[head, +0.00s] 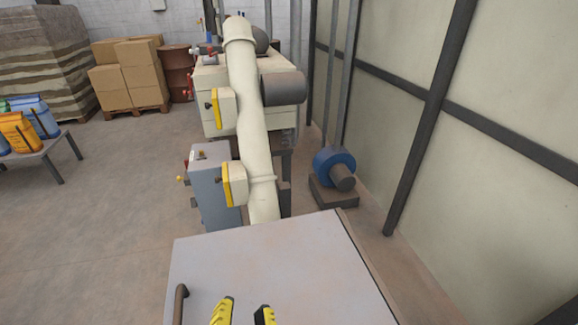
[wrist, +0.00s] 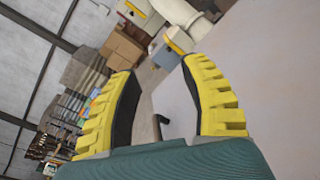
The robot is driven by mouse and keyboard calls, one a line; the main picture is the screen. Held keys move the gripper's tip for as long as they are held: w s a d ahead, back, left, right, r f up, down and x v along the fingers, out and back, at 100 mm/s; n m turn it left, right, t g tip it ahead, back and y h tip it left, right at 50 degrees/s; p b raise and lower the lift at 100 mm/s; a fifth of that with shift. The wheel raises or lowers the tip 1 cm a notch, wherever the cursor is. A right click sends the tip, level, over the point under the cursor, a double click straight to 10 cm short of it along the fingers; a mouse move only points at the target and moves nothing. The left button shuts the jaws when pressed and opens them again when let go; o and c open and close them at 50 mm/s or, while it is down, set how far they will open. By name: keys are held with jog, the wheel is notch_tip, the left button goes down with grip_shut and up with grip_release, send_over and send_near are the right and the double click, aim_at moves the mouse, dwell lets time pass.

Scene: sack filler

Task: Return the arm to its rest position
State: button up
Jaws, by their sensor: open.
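My gripper (head: 243,312) shows at the bottom edge of the head view, as two yellow and black fingertips with a gap between them. It is over the near part of a flat grey panel (head: 290,255). In the wrist view my gripper (wrist: 160,82) is open and empty, its yellow ribbed fingers spread wide. The rest of my arm is outside the head view. How high the fingers are above the panel I cannot tell.
A dark handle (head: 180,303) stands at the panel's left edge. Beyond are a cream pipe (head: 252,120), a grey control box (head: 212,187) and a blue blower (head: 334,168). A wall (head: 510,130) bounds the right. Floor (head: 95,220) is clear at left, before a table of sacks (head: 40,155).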

jog(key=w+d+r+m+t+h, duration=0.2)
jog(key=d+r+m+t+h, duration=0.4)
jog(key=d+r+m, duration=1.2)
notch_tip(320, 180, up, 39)
jog(key=a+m+y+p, duration=0.1)
jog(key=m+p, duration=1.3)
jog(key=p, duration=2.3)
jog(key=shift+s+a+y+p, duration=0.3)
jog(key=shift+s+a, duration=0.15)
jog(key=shift+a, duration=0.4)
jog(key=shift+r, duration=0.1)
